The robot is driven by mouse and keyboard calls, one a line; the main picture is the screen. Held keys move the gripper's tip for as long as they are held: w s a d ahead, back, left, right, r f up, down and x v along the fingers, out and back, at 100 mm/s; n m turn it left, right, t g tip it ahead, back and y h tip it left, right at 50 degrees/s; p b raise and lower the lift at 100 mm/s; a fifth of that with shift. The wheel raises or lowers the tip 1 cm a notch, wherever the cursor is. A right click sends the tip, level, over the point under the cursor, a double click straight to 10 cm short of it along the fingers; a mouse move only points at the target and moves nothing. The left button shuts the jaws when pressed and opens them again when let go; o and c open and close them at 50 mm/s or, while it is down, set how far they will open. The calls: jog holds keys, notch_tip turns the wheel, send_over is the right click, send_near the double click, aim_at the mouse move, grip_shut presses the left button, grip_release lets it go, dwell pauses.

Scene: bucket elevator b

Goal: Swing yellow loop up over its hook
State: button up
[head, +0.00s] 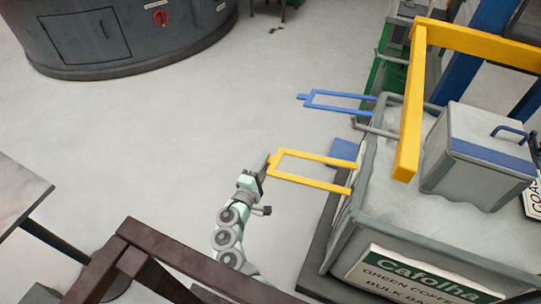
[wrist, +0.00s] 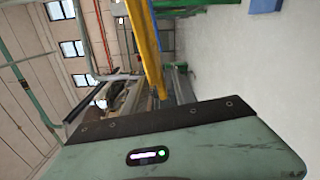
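The yellow loop (head: 312,183) is a long flat rectangular frame in the head view. It sticks out to the left from the side of a grey bin and looks roughly level. My gripper (head: 264,167) is at the loop's outer left end, its dark fingers touching or overlapping that end. They cover the end, so whether they are shut on it cannot be told. In the wrist view a yellow bar (wrist: 148,50) runs away from the camera; the fingers are hidden there. I cannot clearly pick out the yellow loop's hook.
A similar blue loop (head: 340,108) sticks out farther back, with a short grey rod (head: 376,129) nearer. The grey bin (head: 345,245) and a thick yellow frame (head: 411,105) stand at the right. A brown beam (head: 165,255) lies in front. The floor left of the loops is clear.

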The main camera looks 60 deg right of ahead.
jog(key=d+b, duration=0.1)
jog(key=d, duration=0.4)
jog(key=shift+w, duration=0.1)
grip_shut()
dwell(1.3)
